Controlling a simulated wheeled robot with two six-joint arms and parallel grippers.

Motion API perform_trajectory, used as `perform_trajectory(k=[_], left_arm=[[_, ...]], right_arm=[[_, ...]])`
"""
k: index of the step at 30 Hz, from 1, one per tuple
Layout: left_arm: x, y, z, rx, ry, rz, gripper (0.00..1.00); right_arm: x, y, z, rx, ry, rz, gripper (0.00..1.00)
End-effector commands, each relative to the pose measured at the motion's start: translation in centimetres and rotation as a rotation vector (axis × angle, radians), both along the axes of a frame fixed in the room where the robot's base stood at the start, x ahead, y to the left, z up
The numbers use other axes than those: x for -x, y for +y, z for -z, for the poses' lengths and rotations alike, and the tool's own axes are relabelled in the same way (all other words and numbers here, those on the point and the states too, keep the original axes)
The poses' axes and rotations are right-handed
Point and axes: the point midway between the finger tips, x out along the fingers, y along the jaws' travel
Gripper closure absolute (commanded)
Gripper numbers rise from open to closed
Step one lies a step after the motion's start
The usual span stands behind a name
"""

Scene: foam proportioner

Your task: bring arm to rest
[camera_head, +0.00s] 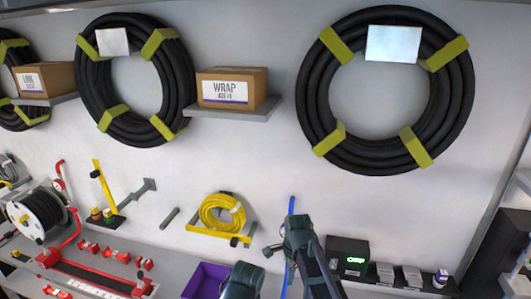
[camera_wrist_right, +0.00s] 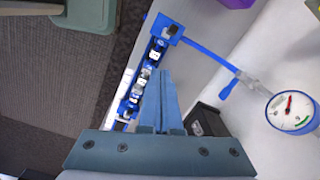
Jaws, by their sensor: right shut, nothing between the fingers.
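My right arm (camera_head: 303,250) comes up from the bottom of the head view, in front of the lower wall and bench. In the right wrist view my right gripper (camera_wrist_right: 159,80) has its two fingers together, with nothing between them. A blue assembly with several small fittings (camera_wrist_right: 143,80) lies beyond the fingers, towards the left; I cannot tell the gap between them. A blue rod (camera_wrist_right: 208,52) runs from it towards a round white gauge with a red needle (camera_wrist_right: 292,110). My left gripper cannot be made out in the head view.
The bench carries a purple bin (camera_head: 205,280), a black box with a green display (camera_head: 348,258) and red fittings (camera_head: 100,252). Coiled black hoses (camera_head: 312,95), a yellow hose coil (camera_head: 222,214) and a shelf with a WRAP box (camera_head: 232,88) are on the wall.

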Motion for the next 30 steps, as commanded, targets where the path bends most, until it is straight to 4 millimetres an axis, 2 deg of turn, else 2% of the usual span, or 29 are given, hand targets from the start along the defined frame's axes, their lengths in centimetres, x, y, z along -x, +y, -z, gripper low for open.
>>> perform_trajectory(k=[1, 12, 23, 24, 30], left_arm=[[0.0, 0.0, 0.0, 0.0, 0.0, 0.0, 0.5], [0.0, 0.0, 0.0, 0.0, 0.0, 0.0, 0.5], [0.0, 0.0, 0.0, 0.0, 0.0, 0.0, 0.5], [0.0, 0.0, 1.9, 0.0, 0.0, 0.002, 0.5], [0.0, 0.0, 6.0, 0.0, 0.0, 0.009, 0.5]], right_arm=[[1.7, -1.1, 0.0, 0.007, -0.01, -0.108, 1.0], [8.3, -6.3, 0.0, 0.068, -0.058, -0.94, 1.0], [12.5, -9.0, 0.0, 0.112, -0.068, -1.454, 1.0], [12.3, -8.4, 1.8, 0.11, -0.064, -1.464, 1.0], [12.9, -6.3, 6.0, 0.106, -0.039, -1.516, 1.0]])
